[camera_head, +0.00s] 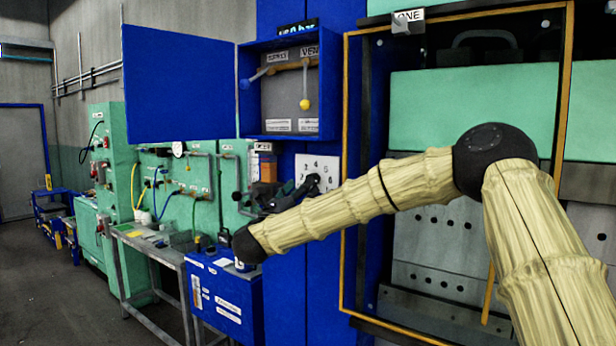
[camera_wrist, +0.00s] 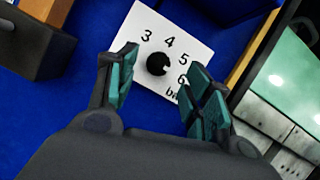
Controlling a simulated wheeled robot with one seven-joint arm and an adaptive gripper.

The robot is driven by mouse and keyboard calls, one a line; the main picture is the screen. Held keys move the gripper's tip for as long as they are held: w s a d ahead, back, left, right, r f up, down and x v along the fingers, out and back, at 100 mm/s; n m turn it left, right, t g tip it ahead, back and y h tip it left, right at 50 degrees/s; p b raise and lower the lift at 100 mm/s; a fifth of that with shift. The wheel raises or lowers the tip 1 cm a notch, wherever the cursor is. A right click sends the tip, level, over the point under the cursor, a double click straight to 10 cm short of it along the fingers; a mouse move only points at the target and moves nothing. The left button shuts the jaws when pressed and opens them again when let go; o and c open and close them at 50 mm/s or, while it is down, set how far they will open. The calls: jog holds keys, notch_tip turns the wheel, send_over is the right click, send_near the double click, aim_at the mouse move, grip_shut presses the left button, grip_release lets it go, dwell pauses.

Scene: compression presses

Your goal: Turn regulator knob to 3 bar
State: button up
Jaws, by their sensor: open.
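The regulator knob (camera_wrist: 158,64) is a small black round knob on a white dial plate (camera_wrist: 196,47) in the wrist view. The printed figures 3, 4, 5 and 6 show around it, with the lettering for bar partly hidden. A small light mark at the knob's lower right edge seems to face the 6, but is too small to be sure. The plate also shows in the head view (camera_head: 329,164). My gripper (camera_wrist: 161,68) is open, with one finger on each side of the knob. I cannot tell whether the fingers touch it. In the head view my gripper (camera_head: 292,195) is dark beside the plate.
A blue cabinet (camera_head: 325,95) with its door (camera_head: 180,85) open and a yellow-tipped lever hangs above the plate. An orange-framed press (camera_head: 470,110) stands right. A dark box (camera_wrist: 30,45) and an orange block (camera_wrist: 45,10) are left in the wrist view.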

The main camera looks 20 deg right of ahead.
jog(key=shift+p+x, duration=0.8)
jog(key=shift+x, duration=1.55)
jog(key=shift+f, duration=0.1)
jog(key=shift+c, duration=0.2)
jog(key=c, duration=1)
